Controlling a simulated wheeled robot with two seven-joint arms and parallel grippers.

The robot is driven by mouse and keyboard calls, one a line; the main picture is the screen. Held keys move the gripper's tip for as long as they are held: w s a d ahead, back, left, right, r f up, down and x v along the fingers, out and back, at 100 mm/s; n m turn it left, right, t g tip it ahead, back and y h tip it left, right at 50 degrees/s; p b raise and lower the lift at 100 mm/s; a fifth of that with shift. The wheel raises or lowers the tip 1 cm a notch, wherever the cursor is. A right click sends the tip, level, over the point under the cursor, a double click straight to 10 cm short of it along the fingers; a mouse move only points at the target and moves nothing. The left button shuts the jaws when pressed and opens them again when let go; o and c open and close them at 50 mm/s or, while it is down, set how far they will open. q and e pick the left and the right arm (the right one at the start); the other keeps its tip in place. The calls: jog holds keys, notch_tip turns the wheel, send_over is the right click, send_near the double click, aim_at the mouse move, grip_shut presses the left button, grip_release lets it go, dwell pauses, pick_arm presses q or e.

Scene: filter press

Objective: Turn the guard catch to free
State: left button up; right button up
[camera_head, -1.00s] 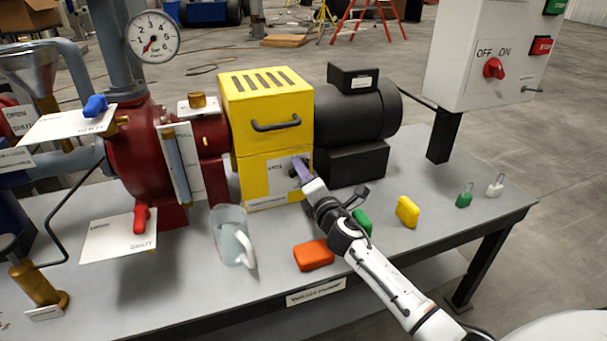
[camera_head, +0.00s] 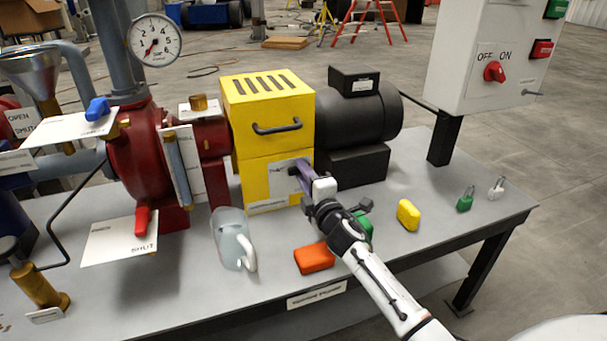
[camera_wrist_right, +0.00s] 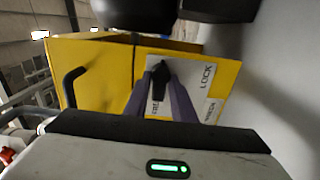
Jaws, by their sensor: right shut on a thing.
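The yellow guard (camera_head: 270,140) stands on the bench, with a white label plate (camera_head: 280,178) on its lower front face. The guard catch, a small black knob, sits on that plate and shows in the right wrist view (camera_wrist_right: 160,78). The plate reads LOCK on one side; the word on the other side is partly hidden. My right gripper (camera_head: 302,174) is at the plate, its purple fingers shut on the guard catch, one finger on each side of it (camera_wrist_right: 162,92). My left gripper is not in view.
A clear jug (camera_head: 230,238), an orange block (camera_head: 314,258), a yellow block (camera_head: 408,214) and a green padlock (camera_head: 465,199) stand on the bench. A black motor (camera_head: 355,110) is right of the guard. A switch box (camera_head: 475,60) stands at the right.

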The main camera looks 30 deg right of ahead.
jog(key=o, duration=0.9)
jog(key=shift+s, duration=0.1)
pick_arm(q)
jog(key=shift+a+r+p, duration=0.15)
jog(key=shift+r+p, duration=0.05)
jog(key=shift+p, duration=0.5)
pick_arm(e)
jog(key=v, duration=1)
jog(key=shift+s, duration=0.15)
